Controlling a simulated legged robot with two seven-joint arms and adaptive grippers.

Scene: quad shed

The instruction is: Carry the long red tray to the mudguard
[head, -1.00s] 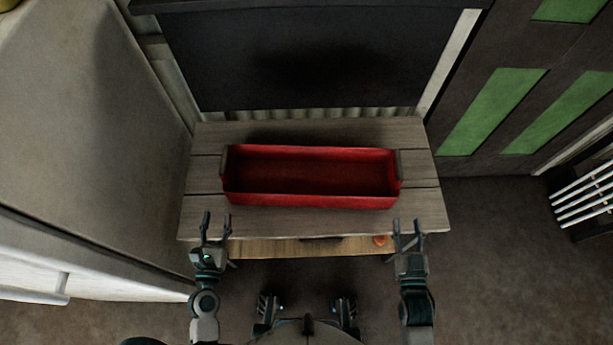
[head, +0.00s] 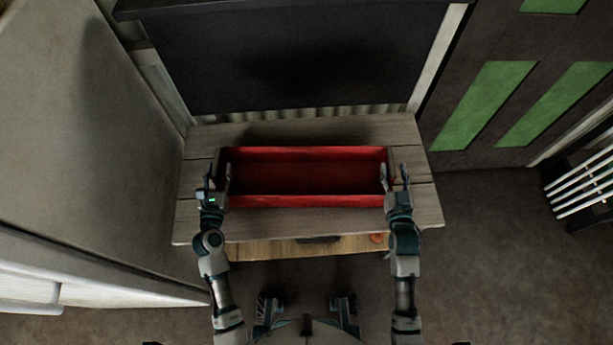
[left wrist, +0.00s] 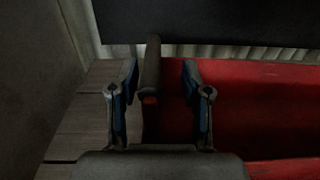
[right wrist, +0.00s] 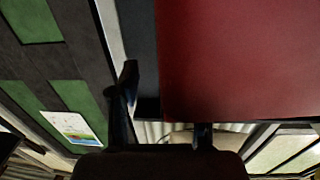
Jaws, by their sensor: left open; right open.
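The long red tray (head: 305,200) lies lengthwise on the wooden bench, with a dark handle at each end. My left gripper (head: 218,178) is open at the tray's left end. In the left wrist view its fingers (left wrist: 160,95) stand either side of the dark left handle (left wrist: 151,70), with a gap showing. My right gripper (head: 394,176) is open at the tray's right end. In the right wrist view the red tray (right wrist: 235,60) looms close, with one finger beside it and one partly behind its lower edge. I cannot pick out a mudguard.
The wooden bench (head: 425,205) has bare planks around the tray. A dark panel (head: 300,60) stands behind it. A pale cabinet (head: 90,150) is close on the left. A door with green panels (head: 485,105) is at the right. Open floor (head: 490,250) lies right of the bench.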

